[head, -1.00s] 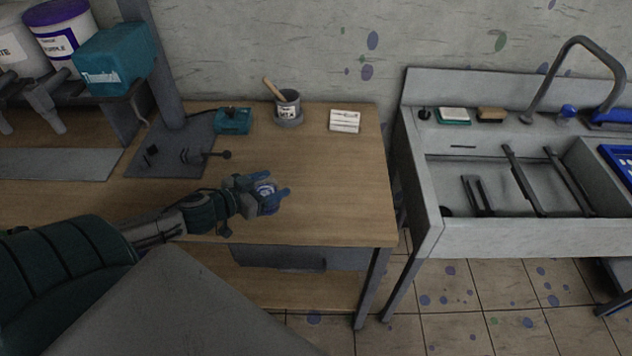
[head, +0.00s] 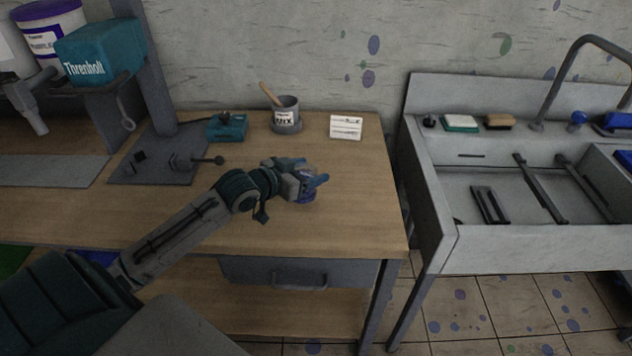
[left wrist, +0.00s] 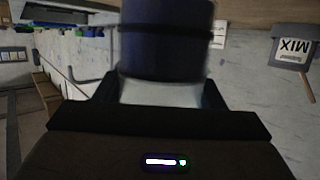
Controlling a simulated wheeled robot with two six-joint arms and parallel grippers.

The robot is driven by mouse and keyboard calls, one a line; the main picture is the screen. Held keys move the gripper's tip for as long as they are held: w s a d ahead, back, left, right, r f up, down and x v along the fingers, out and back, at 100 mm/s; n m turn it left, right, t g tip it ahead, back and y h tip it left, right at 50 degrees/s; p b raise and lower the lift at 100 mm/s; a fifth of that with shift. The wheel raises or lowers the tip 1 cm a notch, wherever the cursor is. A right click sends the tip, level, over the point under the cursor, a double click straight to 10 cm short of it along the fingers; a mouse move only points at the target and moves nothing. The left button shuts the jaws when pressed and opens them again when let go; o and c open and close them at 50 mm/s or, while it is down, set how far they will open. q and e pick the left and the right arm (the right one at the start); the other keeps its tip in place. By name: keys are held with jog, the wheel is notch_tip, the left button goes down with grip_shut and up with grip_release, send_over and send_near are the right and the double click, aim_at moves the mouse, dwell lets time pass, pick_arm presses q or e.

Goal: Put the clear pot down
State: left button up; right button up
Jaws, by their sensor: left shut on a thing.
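The clear pot (head: 306,198) shows as a small piece with purple-blue in it, at the left hand over the right part of the wooden table (head: 345,215). My left gripper (head: 312,184) is shut on it, with blue fingertips around it. In the left wrist view the pot (left wrist: 165,45) fills the top middle, dark blue with a paler, whitish part nearest the gripper. The fingers hide much of the pot in the head view. I cannot tell whether its base touches the table. My right gripper is not in view.
A grey mug marked MIX (head: 286,116) with a wooden stick, a teal box (head: 227,128) and a white card (head: 346,127) stand along the table's back. A black stand (head: 165,160) is at left. A grey sink (head: 470,235) is right of the table. The table's front right is clear.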

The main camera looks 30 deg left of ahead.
pick_arm(q)
jog(key=shift+w+d, duration=0.25)
jog(key=shift+w, duration=0.35)
jog(key=shift+w+d, duration=0.25)
jog(key=shift+w, duration=0.35)
notch_tip(320, 180, down, 3)
jog(key=shift+r+p, duration=0.1)
jog(key=shift+p, duration=0.4)
jog(key=shift+f, duration=0.55)
jog(key=o, duration=1.2)
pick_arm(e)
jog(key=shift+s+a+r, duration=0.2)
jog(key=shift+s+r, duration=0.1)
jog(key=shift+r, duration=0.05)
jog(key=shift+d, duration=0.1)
